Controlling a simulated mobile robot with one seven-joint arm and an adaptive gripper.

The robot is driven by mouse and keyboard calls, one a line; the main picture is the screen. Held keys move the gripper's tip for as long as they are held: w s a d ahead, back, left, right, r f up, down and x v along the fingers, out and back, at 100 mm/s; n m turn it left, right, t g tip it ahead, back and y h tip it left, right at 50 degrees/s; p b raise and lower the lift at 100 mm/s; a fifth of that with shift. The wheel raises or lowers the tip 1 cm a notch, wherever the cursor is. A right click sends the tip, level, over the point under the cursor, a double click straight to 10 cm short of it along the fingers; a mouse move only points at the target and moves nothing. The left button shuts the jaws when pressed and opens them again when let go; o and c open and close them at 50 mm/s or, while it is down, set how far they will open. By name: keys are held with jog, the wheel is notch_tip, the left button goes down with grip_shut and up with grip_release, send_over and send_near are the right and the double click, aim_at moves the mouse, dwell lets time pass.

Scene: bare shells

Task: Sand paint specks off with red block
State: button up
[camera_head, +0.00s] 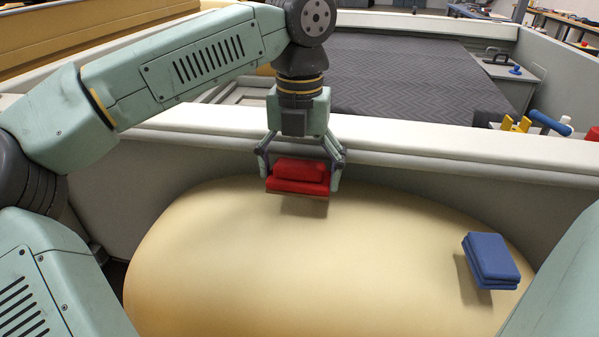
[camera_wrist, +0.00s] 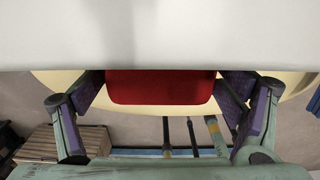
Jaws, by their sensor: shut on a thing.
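My gripper (camera_head: 303,176) is shut on the red block (camera_head: 300,170), with one finger at each end of it. The block is held level over the far part of a rounded, pale yellow surface (camera_head: 270,260), with a shadow just below it. I cannot tell whether its underside touches the surface. In the wrist view the red block (camera_wrist: 160,90) sits between my gripper's fingers (camera_wrist: 163,92), its upper part in that picture cut off by a plain white area. I can make out no paint specks on the yellow surface in either view.
A blue block (camera_head: 490,258) rests on the right part of the yellow surface. A pale wall with a ledge (camera_head: 430,160) runs close behind my gripper. Beyond it lie a dark patterned floor (camera_head: 410,80) and yellow and blue tools (camera_head: 545,122). The surface's middle is clear.

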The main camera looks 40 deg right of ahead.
jog(key=shift+r+p, duration=0.3)
jog(key=shift+r, duration=1.15)
